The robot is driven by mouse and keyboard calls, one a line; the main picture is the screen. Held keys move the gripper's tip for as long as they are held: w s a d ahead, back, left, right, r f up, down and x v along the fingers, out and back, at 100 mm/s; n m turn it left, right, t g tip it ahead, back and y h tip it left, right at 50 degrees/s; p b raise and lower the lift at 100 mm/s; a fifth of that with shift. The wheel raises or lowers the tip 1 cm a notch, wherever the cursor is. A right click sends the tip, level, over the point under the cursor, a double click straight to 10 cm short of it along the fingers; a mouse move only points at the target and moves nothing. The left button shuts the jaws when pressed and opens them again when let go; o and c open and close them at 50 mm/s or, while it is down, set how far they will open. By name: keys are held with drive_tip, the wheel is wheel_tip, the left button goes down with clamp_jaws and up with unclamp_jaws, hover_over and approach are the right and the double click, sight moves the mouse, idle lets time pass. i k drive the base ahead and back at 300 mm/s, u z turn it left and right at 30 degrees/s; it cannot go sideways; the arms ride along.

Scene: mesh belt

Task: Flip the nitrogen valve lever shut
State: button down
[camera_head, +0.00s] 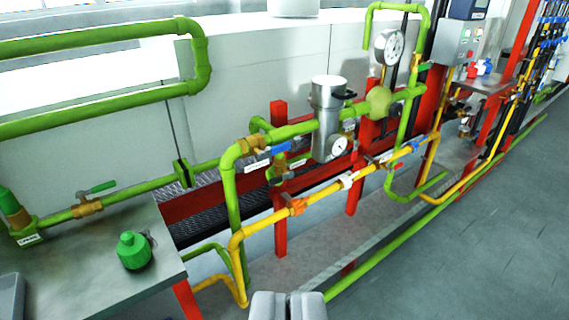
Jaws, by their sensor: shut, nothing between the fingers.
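Several valve levers show, and their labels are too small to read, so I cannot tell which is the nitrogen one. A blue lever (281,148) sits on a brass valve on the green pipe near the middle, pointing right along the pipe. A green lever (103,187) sits on a brass valve at the left and tilts slightly up to the right. Another blue lever (421,143) lies along the yellow pipe at the right. My gripper (288,297) is at the bottom edge, shut and empty, well apart from all the levers.
A silver cylinder (327,118) with gauges stands on the green pipe. A yellow pipe (265,220) runs below it, held by red posts (280,235). A metal table (80,265) with a green knob (133,250) is at lower left. Grey floor (450,260) is clear at right.

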sight(274, 151)
drive_tip(key=u, duration=0.05)
drive_tip(key=i, duration=1)
drive_tip(key=z, duration=0.05)
